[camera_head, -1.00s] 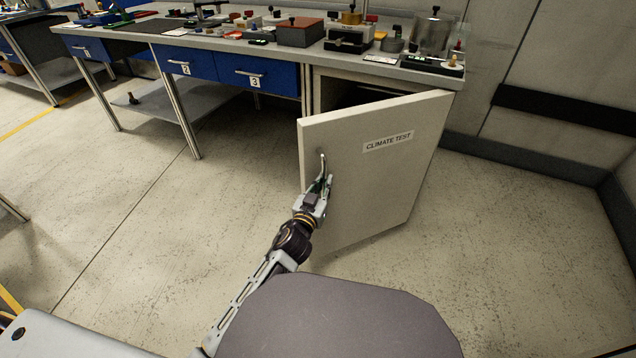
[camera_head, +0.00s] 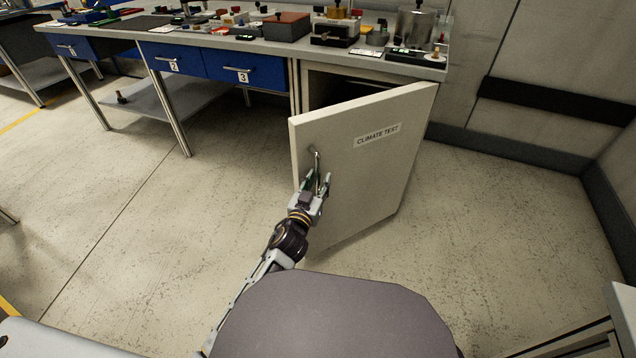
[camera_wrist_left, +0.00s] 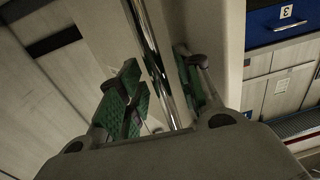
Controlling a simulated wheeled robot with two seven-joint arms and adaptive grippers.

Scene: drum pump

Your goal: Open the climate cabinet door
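The climate cabinet door (camera_head: 372,170), a pale panel labelled CLIMATE TEST, stands well ajar, swung out toward me from the cabinet (camera_head: 345,80) at the right end of the bench. A metal bar handle (camera_head: 317,162) is near the door's free edge. My left gripper (camera_head: 318,183) is at this handle. In the left wrist view the chrome handle (camera_wrist_left: 152,50) runs between the green-padded fingers (camera_wrist_left: 160,92), with visible gaps, so the gripper is open around it. Most of the cabinet's inside is hidden by the door. My right gripper is not in view.
The bench top (camera_head: 275,46) carries several instruments and boxes. Blue drawers (camera_head: 245,70) are left of the cabinet. A wall with a dark rail (camera_head: 550,102) stands at the right. The floor left of the door is clear. A pale furniture edge (camera_head: 622,310) shows at bottom right.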

